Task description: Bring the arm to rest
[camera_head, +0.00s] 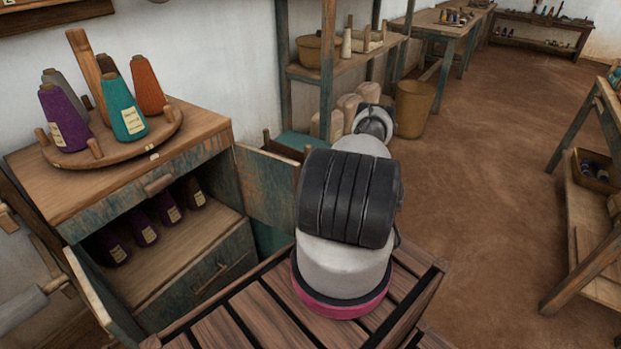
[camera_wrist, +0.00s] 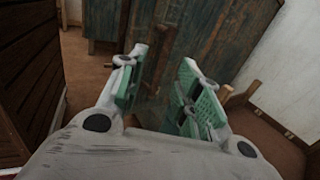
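My gripper (camera_wrist: 160,88) shows in the wrist view with its two green-padded fingers apart and nothing between them. Beyond the fingers is a worn blue-green wooden panel (camera_wrist: 215,35). In the head view my arm rises from the slatted wooden deck and reaches away from the camera; its black and white links hide the gripper there.
A cabinet (camera_head: 210,135) stands close on the left, its door (camera_head: 265,185) open beside my arm. Its top bears a round cone stand (camera_head: 160,140) with several yarn cones. A shelf (camera_head: 345,62) and a basket (camera_head: 414,108) stand beyond. The earth floor (camera_head: 480,190) to the right is clear.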

